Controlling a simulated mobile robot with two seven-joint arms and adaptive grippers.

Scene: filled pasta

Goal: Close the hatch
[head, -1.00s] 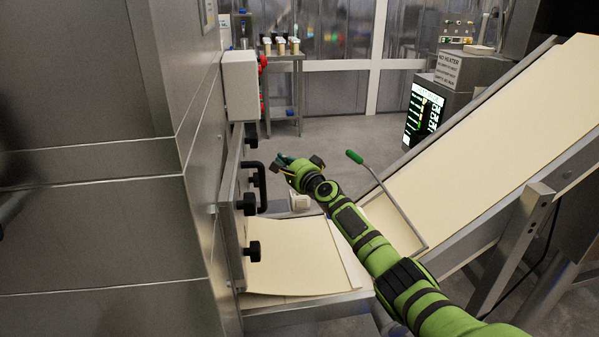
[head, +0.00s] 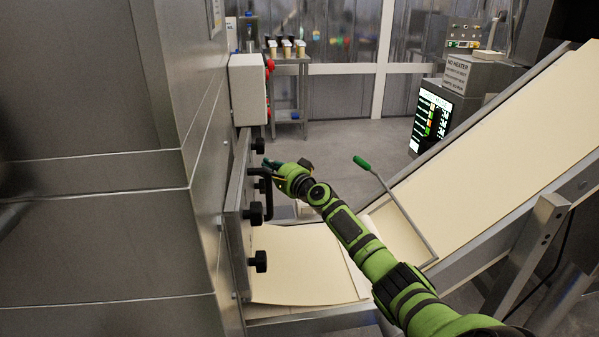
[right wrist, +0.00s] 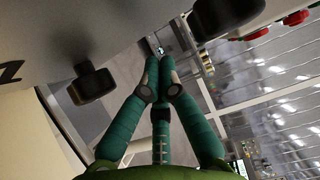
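The hatch (head: 236,215) is an upright metal panel on the side of the large steel machine, at the left of the head view. It carries black knobs, one of them low down (head: 260,262), and a black bar handle (head: 264,190). It stands at an angle to the machine's face. My right gripper (head: 271,164) is beside the upper part of the handle; I cannot tell if they touch. In the right wrist view its green fingers (right wrist: 160,65) come together at the tips, with nothing seen between them. A black knob (right wrist: 92,84) shows beside them. My left gripper is out of view.
A pale conveyor belt (head: 500,150) slopes up to the right, with a green-ended metal lever (head: 362,163) beside it. A pale sheet (head: 305,265) lies below the hatch. A white box (head: 248,88) is mounted above the hatch. Open floor lies behind.

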